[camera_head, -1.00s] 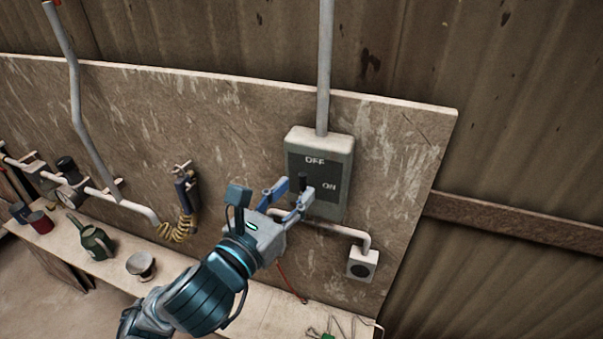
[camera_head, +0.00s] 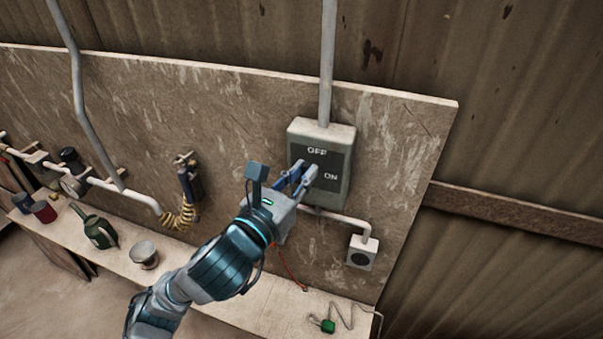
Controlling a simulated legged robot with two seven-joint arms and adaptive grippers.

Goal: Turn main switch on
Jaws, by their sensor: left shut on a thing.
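The main switch is a grey box (camera_head: 322,132) on the wall board, with a dark face plate marked OFF above and ON at the lower right. My left gripper (camera_head: 303,176) is in front of the plate, at its left part, with its fingers close together. It is shut on the switch handle, which the fingers mostly hide. I cannot tell the handle's exact angle. My right gripper is not in view.
A conduit (camera_head: 327,60) rises from the box, and a pipe leads to a socket (camera_head: 361,253) at the lower right.

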